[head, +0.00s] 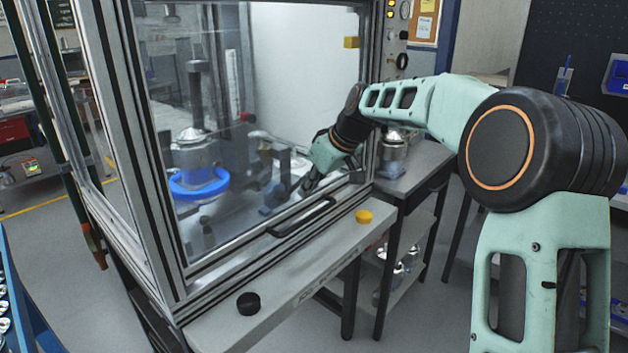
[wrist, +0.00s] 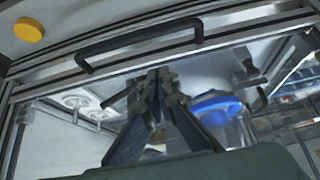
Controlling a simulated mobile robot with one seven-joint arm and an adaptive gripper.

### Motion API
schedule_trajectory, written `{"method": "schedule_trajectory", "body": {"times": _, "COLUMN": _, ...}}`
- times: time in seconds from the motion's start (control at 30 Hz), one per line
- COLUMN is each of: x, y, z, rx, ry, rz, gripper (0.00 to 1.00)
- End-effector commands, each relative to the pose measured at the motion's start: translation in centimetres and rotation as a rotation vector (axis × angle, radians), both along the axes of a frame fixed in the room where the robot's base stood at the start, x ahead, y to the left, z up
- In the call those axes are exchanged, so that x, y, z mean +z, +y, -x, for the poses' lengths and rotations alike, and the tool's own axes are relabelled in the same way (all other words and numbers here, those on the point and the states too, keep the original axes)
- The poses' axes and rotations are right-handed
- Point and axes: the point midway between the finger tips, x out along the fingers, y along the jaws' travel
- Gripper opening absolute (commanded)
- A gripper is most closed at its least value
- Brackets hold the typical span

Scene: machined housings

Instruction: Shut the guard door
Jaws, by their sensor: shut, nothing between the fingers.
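The guard door (head: 260,110) is a large clear pane in a metal frame on the front of the machine enclosure. Its black bar handle (head: 302,217) sits low on the door, close above the front ledge; it also crosses the top of the wrist view (wrist: 140,38). The door's lower rail appears down near the sill, but I cannot tell whether a thin gap is left. My gripper (head: 306,190) is shut and empty, in front of the pane and just above the handle in the head view. In the wrist view its fingertips (wrist: 155,78) point toward the handle, apparently apart from it.
The grey ledge (head: 285,290) carries a yellow button (head: 364,217) and a black knob (head: 248,304). Behind the pane are a blue ring (head: 199,184) and machined fixtures. A side table (head: 412,178) with a metal housing (head: 392,155) stands right of the enclosure.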

Motion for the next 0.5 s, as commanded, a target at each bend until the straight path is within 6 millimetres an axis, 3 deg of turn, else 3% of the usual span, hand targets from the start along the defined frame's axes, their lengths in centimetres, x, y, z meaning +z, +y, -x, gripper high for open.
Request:
{"method": "schedule_trajectory", "body": {"times": 0.2, "x": -4.0, "y": 1.9, "z": -1.5, "rx": -0.001, "ry": 0.002, "rz": 0.0, "gripper": 0.0}}
{"method": "schedule_trajectory", "body": {"times": 0.5, "x": -7.0, "y": 1.2, "z": -1.0, "rx": -0.001, "ry": -0.001, "rz": 0.0, "gripper": 0.0}}
